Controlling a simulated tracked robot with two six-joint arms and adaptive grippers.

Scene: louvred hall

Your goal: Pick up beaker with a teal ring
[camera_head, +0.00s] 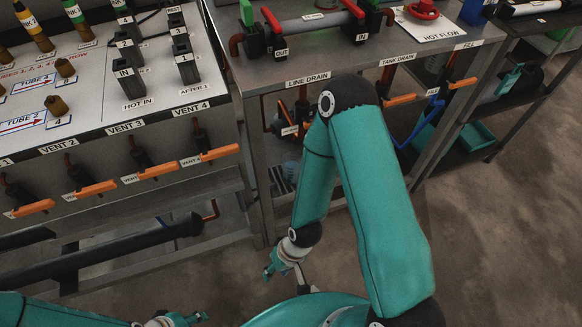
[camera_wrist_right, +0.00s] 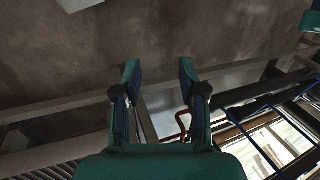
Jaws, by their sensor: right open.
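I cannot make out a beaker with a teal ring in either view. My right gripper (camera_head: 274,268) hangs low in front of the benches in the head view, partly hidden by its own wrist. In the right wrist view my right gripper (camera_wrist_right: 160,75) is open, with two teal fingers apart and nothing between them. My left gripper (camera_head: 192,319) shows only in part at the bottom edge of the head view; its fingers are too small and cut off to read.
A labelled panel bench (camera_head: 112,123) with orange-handled vent valves stands at left. A metal bench (camera_head: 345,71) with pipes and drain valves stands in the middle. A dark shelf rack (camera_head: 518,97) is at right. Bare floor (camera_head: 490,235) lies at lower right.

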